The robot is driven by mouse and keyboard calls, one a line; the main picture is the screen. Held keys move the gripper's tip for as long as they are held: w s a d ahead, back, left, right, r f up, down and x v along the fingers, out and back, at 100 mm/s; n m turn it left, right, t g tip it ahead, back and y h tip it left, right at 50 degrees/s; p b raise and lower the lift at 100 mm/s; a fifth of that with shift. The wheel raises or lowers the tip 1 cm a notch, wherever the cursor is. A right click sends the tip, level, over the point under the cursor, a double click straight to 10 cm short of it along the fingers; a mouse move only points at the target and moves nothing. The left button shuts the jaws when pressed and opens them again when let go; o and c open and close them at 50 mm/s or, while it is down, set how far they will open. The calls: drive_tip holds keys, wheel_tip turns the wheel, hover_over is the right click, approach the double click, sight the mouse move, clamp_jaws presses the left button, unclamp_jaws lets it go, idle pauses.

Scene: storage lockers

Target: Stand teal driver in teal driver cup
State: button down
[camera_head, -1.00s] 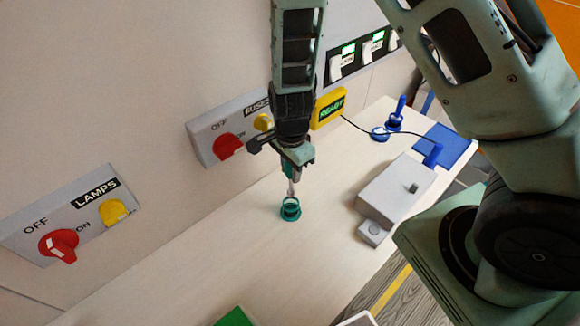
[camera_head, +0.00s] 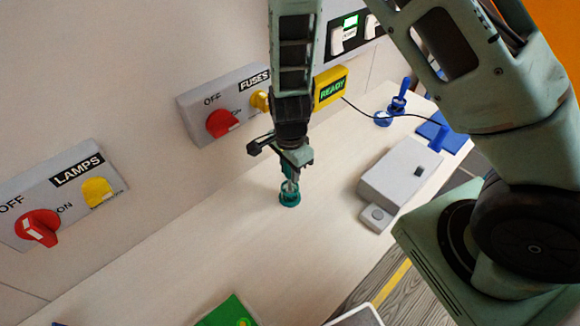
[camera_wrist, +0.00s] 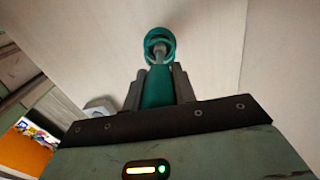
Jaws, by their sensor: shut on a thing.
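My gripper (camera_head: 291,170) is shut on the teal driver (camera_wrist: 158,88), held by its teal handle with the grey shaft pointing down. The wrist view shows the handle between the two fingers (camera_wrist: 159,91). The teal driver cup (camera_head: 290,198) stands on the pale bench top. The shaft's lower end is at the cup's mouth in the head view, and it overlaps the cup's ring (camera_wrist: 160,40) in the wrist view. I cannot tell how deep the tip is, as the cup hides it.
A grey box (camera_head: 400,172) with a small button block stands to the right. Blue cups and a blue driver (camera_head: 399,95) stand at the back right. Wall panels with red knobs (camera_head: 222,122) line the back. A green item (camera_head: 230,312) lies near the front. Bench left of the cup is clear.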

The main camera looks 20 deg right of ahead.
drive_tip(key=shift+f, duration=0.45)
drive_tip(key=shift+f, duration=0.3)
idle(0.5)
drive_tip(key=c, duration=1.1)
unclamp_jaws()
drive_tip(key=shift+o, duration=0.2)
wheel_tip(320, 180, up, 18)
drive_tip(key=shift+f+b, duration=0.25)
drive_tip(key=shift+b, duration=0.1)
drive_tip(key=s+a+n+b, duration=0.3)
drive_tip(key=s+n, duration=0.7)
drive_tip(key=n, duration=0.1)
drive_tip(key=s+a+n+b, duration=0.3)
drive_tip(key=s+n, duration=0.7)
drive_tip(key=n, duration=0.2)
drive_tip(key=shift+a+y, duration=0.15)
drive_tip(key=shift+y, duration=0.15)
